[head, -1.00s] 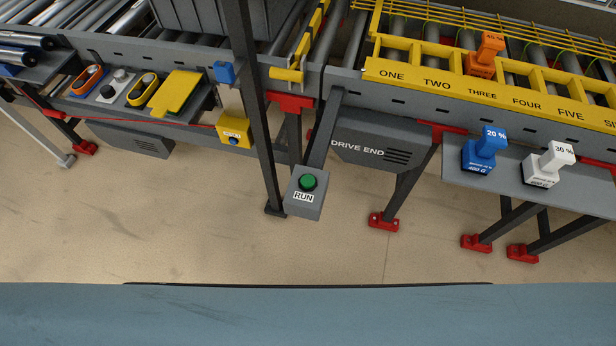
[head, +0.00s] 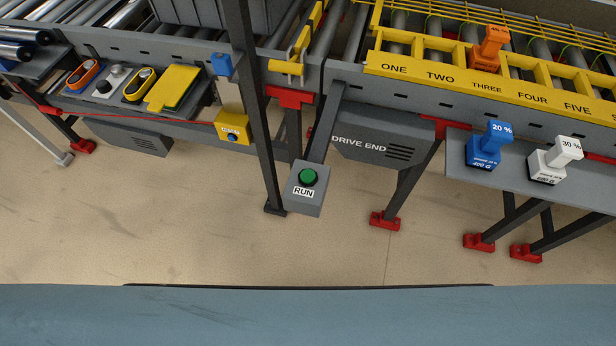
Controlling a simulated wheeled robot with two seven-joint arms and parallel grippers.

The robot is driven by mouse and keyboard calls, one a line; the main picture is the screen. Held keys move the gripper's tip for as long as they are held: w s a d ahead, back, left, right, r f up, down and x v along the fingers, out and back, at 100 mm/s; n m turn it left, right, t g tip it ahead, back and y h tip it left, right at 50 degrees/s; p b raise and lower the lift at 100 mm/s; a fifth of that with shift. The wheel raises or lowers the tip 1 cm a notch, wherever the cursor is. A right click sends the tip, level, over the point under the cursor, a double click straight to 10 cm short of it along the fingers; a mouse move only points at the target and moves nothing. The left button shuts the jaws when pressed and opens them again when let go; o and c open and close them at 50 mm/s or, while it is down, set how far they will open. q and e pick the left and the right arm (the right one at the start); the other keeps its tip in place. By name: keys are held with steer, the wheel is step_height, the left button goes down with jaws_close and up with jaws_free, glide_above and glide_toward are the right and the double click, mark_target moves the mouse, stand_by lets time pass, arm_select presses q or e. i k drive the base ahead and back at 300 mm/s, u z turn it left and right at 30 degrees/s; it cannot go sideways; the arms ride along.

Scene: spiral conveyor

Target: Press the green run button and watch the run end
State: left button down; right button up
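The green run button (head: 308,177) sits on top of a small grey box (head: 305,200) with a white RUN label, on a dark arm below the conveyor. The button stands clear, with nothing touching it. Neither of my grippers shows in the head view.
A dark post (head: 256,110) stands just left of the run box. A numbered yellow rack (head: 460,81) holds an orange weight (head: 487,52) at THREE. A blue weight (head: 486,148) and a white weight (head: 553,160) stand on a grey shelf (head: 515,183). Open floor lies in front.

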mark_target(307, 176)
steer(key=u, duration=1.45)
steer(key=k, duration=0.9)
steer(key=z, duration=1.25)
steer(key=i, duration=0.5)
steer(key=z, duration=0.05)
